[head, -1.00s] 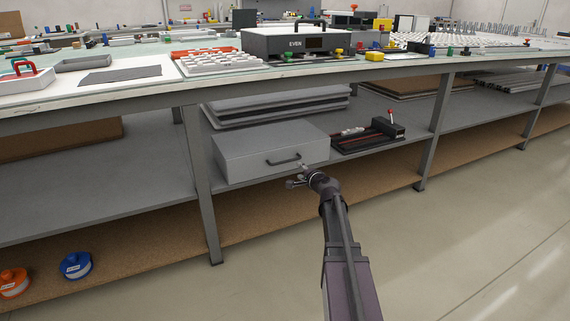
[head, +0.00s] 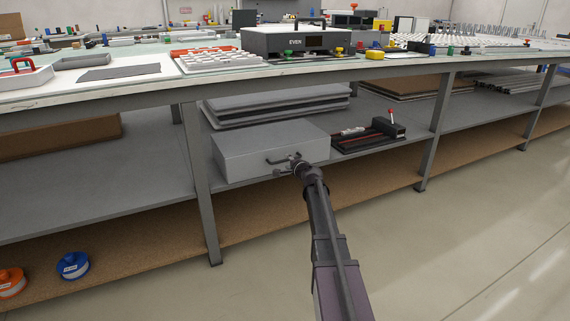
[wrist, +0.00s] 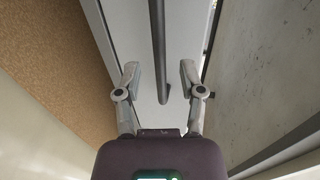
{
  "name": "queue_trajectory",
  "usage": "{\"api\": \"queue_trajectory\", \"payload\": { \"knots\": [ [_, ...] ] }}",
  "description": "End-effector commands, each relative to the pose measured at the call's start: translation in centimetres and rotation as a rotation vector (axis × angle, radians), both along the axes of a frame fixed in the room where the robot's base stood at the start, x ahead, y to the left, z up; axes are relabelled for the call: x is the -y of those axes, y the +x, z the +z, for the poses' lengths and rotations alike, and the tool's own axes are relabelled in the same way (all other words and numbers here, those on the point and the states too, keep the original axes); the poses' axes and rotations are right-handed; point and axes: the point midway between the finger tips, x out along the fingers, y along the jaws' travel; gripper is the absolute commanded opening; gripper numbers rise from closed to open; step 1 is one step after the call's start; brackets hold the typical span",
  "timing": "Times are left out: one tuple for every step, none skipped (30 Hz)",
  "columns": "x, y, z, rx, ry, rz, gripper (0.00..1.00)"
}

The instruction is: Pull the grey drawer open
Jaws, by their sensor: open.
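The grey drawer (head: 262,143) is a closed box-shaped unit on the bench's lower shelf. Its dark bar handle (head: 272,162) is on the front face. My gripper (head: 294,159) is at the right part of the handle, partly hiding it. In the wrist view the drawer front (wrist: 185,22) fills the upper middle. The handle (wrist: 157,30) runs down the picture between the two spread fingers of my gripper (wrist: 159,68). The fingers are open, with a gap on each side of the bar. I cannot tell how deep the bar sits between them.
A black device with a red-topped lever (head: 385,130) stands right of the drawer on the same shelf. Grey flat sheets (head: 275,105) lie behind it. A bench leg (head: 203,190) stands at the left. Blue (head: 72,266) and orange (head: 11,282) spools sit below. The floor in front is clear.

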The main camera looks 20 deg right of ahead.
Motion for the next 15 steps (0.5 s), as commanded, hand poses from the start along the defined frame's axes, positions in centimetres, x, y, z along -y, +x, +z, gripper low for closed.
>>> {"api": "queue_trajectory", "payload": {
  "knots": [
    [0.0,1.0,-0.3,0.000,0.000,0.001,0.51],
    [0.0,1.3,-0.3,0.000,0.001,0.001,0.51],
    [0.0,1.7,-0.4,0.000,0.001,0.001,0.51],
    [-0.1,1.9,-0.5,0.000,0.001,0.002,0.51],
    [-0.1,2.2,-0.5,0.000,0.001,0.002,0.51],
    [-0.1,2.4,-0.5,0.000,0.001,0.002,0.51],
    [-0.1,2.6,-0.6,0.000,0.001,0.002,0.51],
    [-0.1,2.7,-0.6,0.000,0.001,0.002,0.51],
    [-0.2,2.9,-0.6,0.000,0.000,0.002,0.51],
    [-0.2,2.9,-0.6,0.000,0.000,0.001,0.51],
    [-0.2,3.0,-0.6,0.000,0.000,0.001,0.51],
    [-0.2,3.0,-0.6,0.000,0.000,0.001,0.51],
    [-0.2,3.0,-0.6,0.000,0.000,0.001,0.51],
    [-0.2,3.0,-0.6,0.000,0.000,0.001,0.51],
    [-0.2,3.0,-0.6,0.000,0.000,0.001,0.51]
  ]
}}
